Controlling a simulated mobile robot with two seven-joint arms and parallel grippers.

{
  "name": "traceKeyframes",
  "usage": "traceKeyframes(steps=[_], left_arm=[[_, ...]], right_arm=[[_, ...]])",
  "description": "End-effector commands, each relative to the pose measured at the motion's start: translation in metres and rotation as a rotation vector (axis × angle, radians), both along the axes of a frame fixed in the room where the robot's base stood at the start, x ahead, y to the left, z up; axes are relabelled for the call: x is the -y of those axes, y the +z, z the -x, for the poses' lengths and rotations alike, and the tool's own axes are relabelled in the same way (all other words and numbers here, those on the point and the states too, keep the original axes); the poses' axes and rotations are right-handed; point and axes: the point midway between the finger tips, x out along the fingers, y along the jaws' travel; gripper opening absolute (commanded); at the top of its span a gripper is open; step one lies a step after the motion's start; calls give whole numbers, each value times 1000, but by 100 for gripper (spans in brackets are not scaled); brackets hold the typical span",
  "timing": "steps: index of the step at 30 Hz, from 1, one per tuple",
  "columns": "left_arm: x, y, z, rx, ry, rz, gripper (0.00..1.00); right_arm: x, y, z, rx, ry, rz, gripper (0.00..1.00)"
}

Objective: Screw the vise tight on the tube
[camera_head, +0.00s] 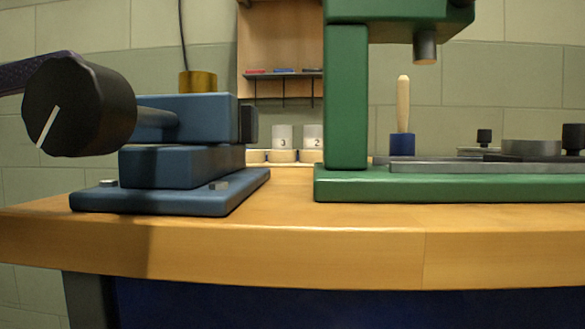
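The blue vise (185,165) stands on the left of the wooden bench. Its round black knob (80,107) faces me at the left, with a white line slanting across its face. A dark jaw pad (249,124) shows at the vise's right end. A brass cylinder (198,81) shows just above the vise body, with a thin dark cord rising from it. I cannot tell whether this is the tube or whether the jaws touch it. Neither of my grippers can be made out.
A green press (347,110) stands right of the vise on the wooden bench (330,245). A wooden-handled tool with a blue base (403,143) stands behind its base. White numbered pieces (283,137) sit farther back. A dark patterned piece (25,74) enters at left. The bench front is clear.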

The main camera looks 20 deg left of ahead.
Motion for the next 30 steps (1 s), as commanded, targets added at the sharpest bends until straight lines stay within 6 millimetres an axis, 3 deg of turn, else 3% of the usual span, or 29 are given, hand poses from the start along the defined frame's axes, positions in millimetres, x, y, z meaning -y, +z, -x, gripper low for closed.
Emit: traceKeyframes(steps=[1, 4, 8, 21, 30], left_arm=[[-1, -18, 4, 6, -11, -56, 62], [-2, -29, 9, 10, -28, -120, 62], [11, -30, 7, 12, -34, -134, 62], [84, -28, -10, 12, -34, -128, 62], [94, -29, -13, 11, -33, -127, 62]], right_arm=[[0, -10, 0, 1, 0, 0, 54], [0, -12, 0, 1, 0, 0, 54], [0, -11, -1, 2, 0, 0, 54], [0, -9, -1, 4, 0, 0, 54], [0, -9, -1, 5, 0, 0, 54]])
